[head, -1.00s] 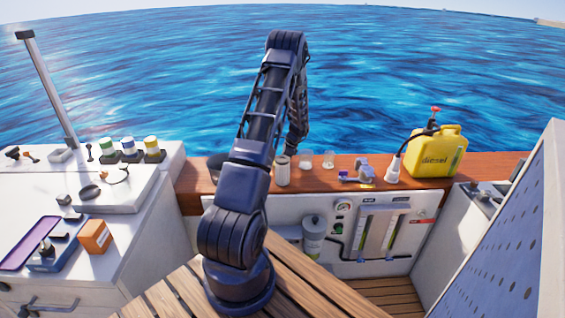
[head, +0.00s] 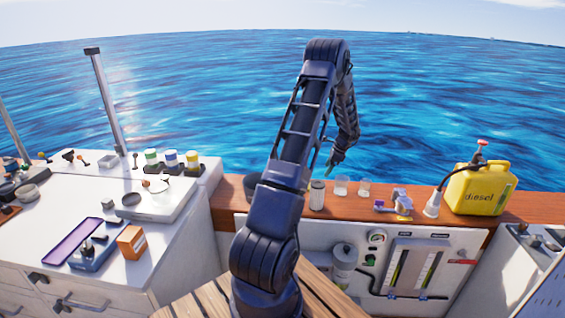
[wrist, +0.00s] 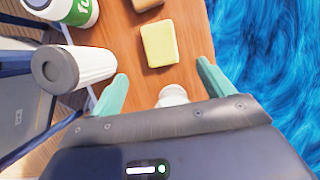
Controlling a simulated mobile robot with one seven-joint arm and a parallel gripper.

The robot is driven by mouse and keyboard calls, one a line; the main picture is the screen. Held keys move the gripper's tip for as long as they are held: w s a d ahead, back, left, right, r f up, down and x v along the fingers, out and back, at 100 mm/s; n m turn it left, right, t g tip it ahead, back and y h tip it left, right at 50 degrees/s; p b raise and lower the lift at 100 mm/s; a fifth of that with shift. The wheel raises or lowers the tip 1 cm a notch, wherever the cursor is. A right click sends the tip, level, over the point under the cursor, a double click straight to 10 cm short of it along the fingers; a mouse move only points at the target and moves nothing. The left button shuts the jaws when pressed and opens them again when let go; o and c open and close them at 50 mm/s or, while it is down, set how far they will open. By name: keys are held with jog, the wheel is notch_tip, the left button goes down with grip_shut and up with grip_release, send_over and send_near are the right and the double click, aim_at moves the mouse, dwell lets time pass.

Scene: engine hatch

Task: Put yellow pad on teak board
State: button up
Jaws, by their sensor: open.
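The yellow pad (wrist: 159,45) is a small pale yellow block in the wrist view. It lies flat on a brown wooden surface, ahead of my open fingers and apart from them. My gripper (wrist: 160,90) has two green fingers spread wide with nothing held. In the head view my gripper (head: 338,160) hangs above the wooden ledge (head: 270,205); I cannot make out the pad there for certain. A flat brown thing (head: 8,213) shows at the far left edge; I cannot tell whether it is the teak board.
A white cylinder with a grey end (wrist: 80,68) is close to my left finger in the wrist view. A green-labelled bottle (wrist: 75,10) is beyond it. A yellow diesel can (head: 480,190) stands on the ledge at right. An orange box (head: 132,242) is on the white counter.

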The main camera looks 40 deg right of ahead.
jog(key=w+a+r+n, duration=0.3)
jog(key=w+a+r, duration=0.1)
jog(key=a+r, duration=0.3)
jog(key=w+a+r+n, duration=0.3)
jog(key=w+a+r, duration=0.2)
jog(key=a+r, duration=0.25)
jog(key=a+r+n+g+h, duration=0.1)
jog(key=a+r+n, duration=0.2)
jog(key=a+r, duration=0.5)
jog(key=a+r+n+h, duration=0.1)
jog(key=a+r+n, duration=0.3)
jog(key=a, duration=0.8)
jog(key=s+a+r+n, duration=0.3)
jog(key=a, duration=0.5)
jog(key=s+a+r+n, duration=0.3)
jog(key=a, duration=0.5)
jog(key=s+a+n+t+h, duration=0.1)
jog(key=s+a+n+t, duration=0.1)
jog(key=s+a+n, duration=0.6)
jog(key=s+a, duration=0.4)
jog(key=s, duration=0.3)
jog(key=shift+n, duration=0.4)
